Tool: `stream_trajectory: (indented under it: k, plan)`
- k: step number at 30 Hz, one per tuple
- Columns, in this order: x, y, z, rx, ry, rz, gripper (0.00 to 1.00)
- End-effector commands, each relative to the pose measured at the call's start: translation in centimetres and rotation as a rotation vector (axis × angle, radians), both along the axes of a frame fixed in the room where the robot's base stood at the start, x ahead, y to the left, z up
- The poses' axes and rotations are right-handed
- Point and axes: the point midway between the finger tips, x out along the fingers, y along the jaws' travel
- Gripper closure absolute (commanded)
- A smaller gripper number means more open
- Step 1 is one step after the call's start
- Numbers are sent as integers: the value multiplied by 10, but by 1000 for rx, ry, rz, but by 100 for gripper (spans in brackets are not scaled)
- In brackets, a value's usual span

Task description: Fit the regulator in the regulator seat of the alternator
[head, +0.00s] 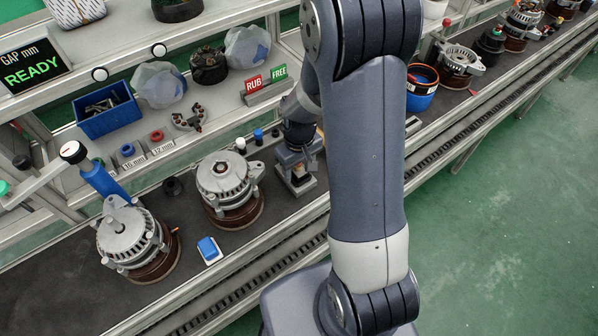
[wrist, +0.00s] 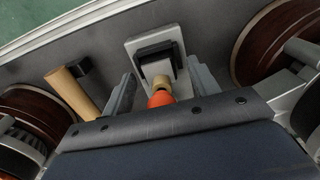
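Under my gripper (wrist: 162,86), a black block (wrist: 156,58) sits on a light grey plate (wrist: 136,44); I cannot tell for sure whether it is the regulator. A short tan stub with an orange end (wrist: 160,98) stands at its near side, between my fingers. The two fingers are spread apart, one on each side, with gaps. In the head view my gripper (head: 297,172) is low over the bench, right of a silver alternator (head: 226,178) on a brown round base. Another alternator (head: 127,238) stands further left. The regulator seat cannot be made out.
Brown round bases flank my gripper closely in the wrist view, at right (wrist: 250,50) and left (wrist: 40,100). My arm hides part of the bench.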

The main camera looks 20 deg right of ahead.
Motion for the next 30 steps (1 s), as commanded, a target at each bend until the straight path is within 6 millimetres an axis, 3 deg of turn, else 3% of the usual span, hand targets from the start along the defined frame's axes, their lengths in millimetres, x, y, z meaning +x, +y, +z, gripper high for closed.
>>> stream_trajectory:
  k: [17, 25, 30]
  plan:
    - [0, 0, 0, 0, 0, 0, 91]
    - [0, 0, 2, 0, -1, 0, 92]
    - [1, 0, 19, 0, -4, 0, 92]
